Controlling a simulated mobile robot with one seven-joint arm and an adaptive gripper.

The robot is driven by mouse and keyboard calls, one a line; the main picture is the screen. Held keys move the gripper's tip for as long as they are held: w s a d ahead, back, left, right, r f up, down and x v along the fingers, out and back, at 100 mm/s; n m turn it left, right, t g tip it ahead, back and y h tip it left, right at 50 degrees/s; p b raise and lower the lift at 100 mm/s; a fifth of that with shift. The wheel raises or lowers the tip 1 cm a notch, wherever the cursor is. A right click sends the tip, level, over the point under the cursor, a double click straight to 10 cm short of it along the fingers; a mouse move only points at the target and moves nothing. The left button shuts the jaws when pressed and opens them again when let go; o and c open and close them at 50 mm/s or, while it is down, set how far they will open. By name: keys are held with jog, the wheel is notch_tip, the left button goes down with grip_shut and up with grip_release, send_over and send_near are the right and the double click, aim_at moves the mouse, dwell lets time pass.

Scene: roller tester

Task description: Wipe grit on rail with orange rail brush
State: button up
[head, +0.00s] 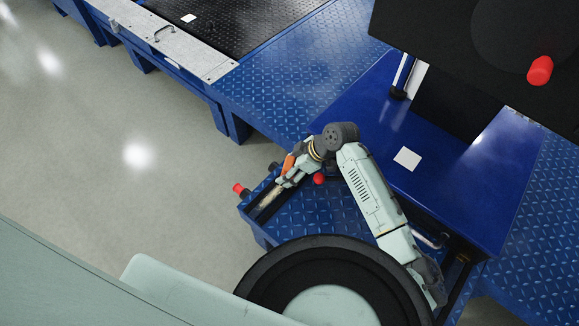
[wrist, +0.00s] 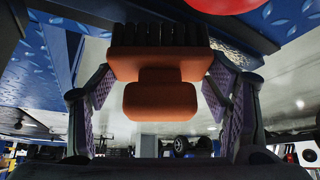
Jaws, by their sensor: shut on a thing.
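The orange rail brush (head: 288,164) is in my gripper (head: 284,179) at the end of the blue platform. In the wrist view the brush's orange handle (wrist: 160,101) sits between the two purple-padded fingers, and its dark bristles point to the top of the picture. My gripper is shut on the brush. A dark rail strip (head: 259,208) runs along the platform's end, below and left of my gripper. A tan patch that looks like grit (head: 269,196) shows on it close to the fingers. Whether the bristles touch the rail is hidden.
A red knob (head: 238,188) stands at the platform's left corner and another red knob (head: 319,179) right of my gripper. A blue cabinet top with a white card (head: 407,158) lies to the right. Open grey floor (head: 110,190) is at the left.

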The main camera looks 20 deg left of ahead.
jog(key=shift+f+b, duration=0.6)
jog(key=shift+f, duration=0.15)
jog(key=shift+s, duration=0.1)
